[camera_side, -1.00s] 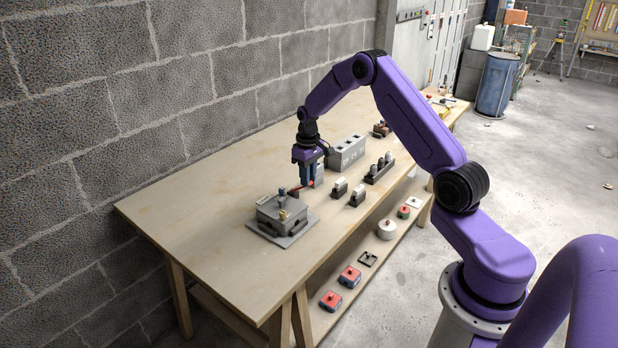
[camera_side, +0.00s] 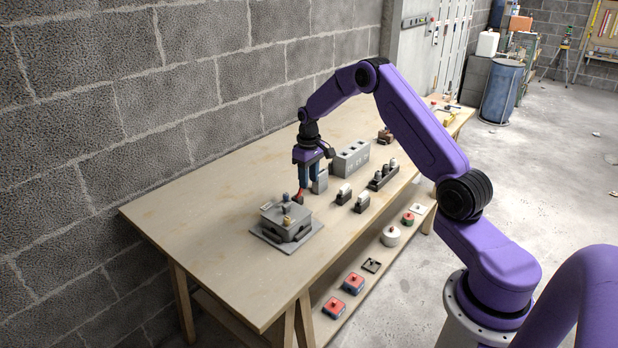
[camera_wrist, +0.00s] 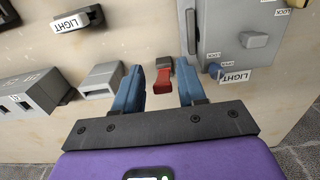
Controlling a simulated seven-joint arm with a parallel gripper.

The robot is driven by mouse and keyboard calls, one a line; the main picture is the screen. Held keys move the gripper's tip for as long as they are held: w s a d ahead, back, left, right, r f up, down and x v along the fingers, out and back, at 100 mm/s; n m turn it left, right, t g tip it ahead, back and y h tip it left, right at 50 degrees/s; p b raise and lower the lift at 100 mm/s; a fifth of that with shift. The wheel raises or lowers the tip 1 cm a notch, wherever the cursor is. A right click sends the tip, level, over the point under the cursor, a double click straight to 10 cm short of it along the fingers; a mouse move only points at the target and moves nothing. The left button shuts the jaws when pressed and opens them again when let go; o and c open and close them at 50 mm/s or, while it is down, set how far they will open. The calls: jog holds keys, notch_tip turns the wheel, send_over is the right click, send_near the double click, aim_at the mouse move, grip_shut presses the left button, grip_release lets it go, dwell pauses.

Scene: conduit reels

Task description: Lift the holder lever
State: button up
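The holder lever (camera_side: 300,191) is a short red bar on a small dark holder (camera_side: 297,200) on the table. In the side view it slants steeply upward. It also shows in the wrist view (camera_wrist: 161,83), red with a grey piece at its far end. My gripper (camera_side: 309,180) points down beside it, its blue fingers just right of the lever in the side view. In the wrist view the fingers (camera_wrist: 161,88) are apart, with the lever between them and a visible gap on each side. Contact between fingers and lever cannot be made out.
A grey box on a plate (camera_side: 275,238) stands close by, nearer the table's front end. A grey block (camera_side: 321,183), a long grey box (camera_side: 352,159), two small blocks and a dark rack (camera_side: 382,177) stand behind and right. The near-left tabletop is bare.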

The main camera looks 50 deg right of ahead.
jog(key=shift+r, duration=0.1)
dwell(0.4)
notch_tip(320, 180, up, 7)
dwell(0.8)
